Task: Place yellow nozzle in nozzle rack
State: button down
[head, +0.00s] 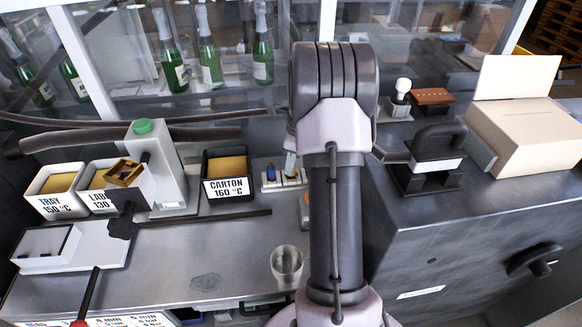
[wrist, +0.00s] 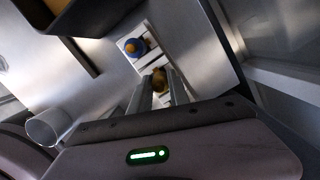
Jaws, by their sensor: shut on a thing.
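In the wrist view my gripper (wrist: 161,92) is shut on the yellow nozzle (wrist: 159,80), which sits between the fingertips. The nozzle is over or at the pale nozzle rack (wrist: 134,36); I cannot tell whether it is seated in a slot. A blue nozzle (wrist: 136,47) with an orange centre stands in the rack beside it. My arm hides most of the gripper there.
A stamp-like tool (head: 434,160) and a cardboard box (head: 528,130) are right of my arm. Bottles (head: 263,55) stand behind.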

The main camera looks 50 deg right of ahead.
jog(key=shift+r, duration=0.1)
jog(key=shift+f, duration=0.25)
jog(key=c, duration=1.2)
grip_release()
jog(key=shift+c, duration=0.2)
jog(key=shift+r, duration=0.15)
